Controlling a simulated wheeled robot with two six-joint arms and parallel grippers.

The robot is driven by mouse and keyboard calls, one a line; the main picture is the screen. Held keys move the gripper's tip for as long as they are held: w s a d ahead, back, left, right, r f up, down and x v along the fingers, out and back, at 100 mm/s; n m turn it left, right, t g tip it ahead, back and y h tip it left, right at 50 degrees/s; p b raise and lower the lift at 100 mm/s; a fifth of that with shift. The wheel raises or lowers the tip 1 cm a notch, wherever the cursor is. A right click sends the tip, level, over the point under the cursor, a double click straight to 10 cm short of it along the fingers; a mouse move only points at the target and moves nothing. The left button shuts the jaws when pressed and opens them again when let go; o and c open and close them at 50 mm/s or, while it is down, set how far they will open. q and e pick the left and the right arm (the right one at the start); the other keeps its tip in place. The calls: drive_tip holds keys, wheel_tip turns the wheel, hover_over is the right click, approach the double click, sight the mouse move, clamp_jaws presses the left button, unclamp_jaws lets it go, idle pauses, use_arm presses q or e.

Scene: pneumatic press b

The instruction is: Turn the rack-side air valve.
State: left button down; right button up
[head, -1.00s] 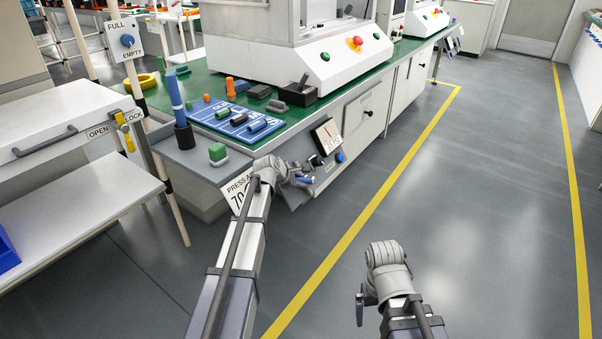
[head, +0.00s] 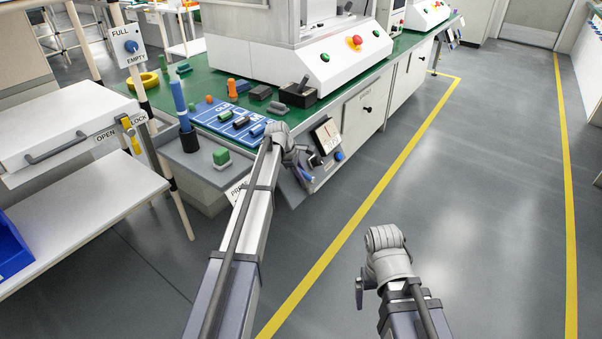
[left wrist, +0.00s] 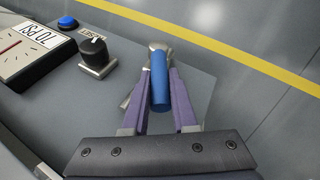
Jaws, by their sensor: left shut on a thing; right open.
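The blue valve handle (left wrist: 159,80) sits on a metal fitting at the grey panel (left wrist: 125,85) on the bench's side. In the left wrist view it points back towards my wrist. My left gripper (left wrist: 160,78) is shut on it, a purple finger on each side. In the head view my left gripper (head: 302,172) is at the panel below the gauge, small and partly hidden by my wrist. My right gripper (head: 361,290) is open and empty above the floor, away from the bench.
A white rack (head: 70,125) with an OPEN/LOCK latch stands left. The floor right of the bench is clear.

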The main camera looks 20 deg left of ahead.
idle(0.3)
use_arm(q)
drive_tip(key=c, duration=0.7)
unclamp_jaws()
wheel_tip(320, 180, up, 10)
drive_tip(key=p, duration=1)
